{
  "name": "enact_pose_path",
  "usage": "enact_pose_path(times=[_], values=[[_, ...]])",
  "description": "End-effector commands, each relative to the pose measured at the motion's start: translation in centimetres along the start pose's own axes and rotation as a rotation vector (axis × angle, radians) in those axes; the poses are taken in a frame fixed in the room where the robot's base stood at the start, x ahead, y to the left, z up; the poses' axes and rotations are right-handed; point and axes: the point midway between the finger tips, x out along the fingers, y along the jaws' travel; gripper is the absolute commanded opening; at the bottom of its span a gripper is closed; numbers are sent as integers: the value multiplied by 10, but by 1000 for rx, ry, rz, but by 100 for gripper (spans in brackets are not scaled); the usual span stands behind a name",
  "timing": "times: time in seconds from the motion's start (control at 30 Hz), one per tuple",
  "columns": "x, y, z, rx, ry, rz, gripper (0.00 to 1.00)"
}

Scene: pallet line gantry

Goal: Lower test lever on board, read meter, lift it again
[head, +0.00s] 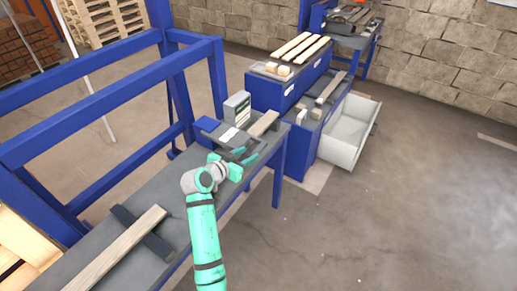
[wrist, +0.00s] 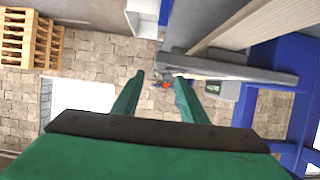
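In the head view, a wooden board (head: 263,123) lies on the grey workbench (head: 170,184). Beside it stands a light grey upright box (head: 236,108), which may be the meter; no reading is legible. My gripper (head: 240,162) is at the bench's right edge, just in front of this equipment. In the wrist view, the two green fingers of my gripper (wrist: 159,76) are apart with nothing between them. A long grey bar (wrist: 230,68), possibly the test lever, ends near the right fingertip; contact cannot be told.
Blue frame posts (head: 183,90) rise along the bench's far side. Another plank (head: 122,247) lies across a dark support at the near end. A blue cabinet (head: 290,90) and an open white drawer (head: 348,135) stand beyond. The floor (head: 400,200) at right is clear.

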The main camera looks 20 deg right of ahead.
Motion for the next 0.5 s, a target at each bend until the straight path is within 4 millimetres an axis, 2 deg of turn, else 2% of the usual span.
enact_pose_path(times=[0.3, 0.5], values=[[57, 0, 1, 0, -2, 1, 39], [80, 0, 1, 0, -1, 0, 39]])
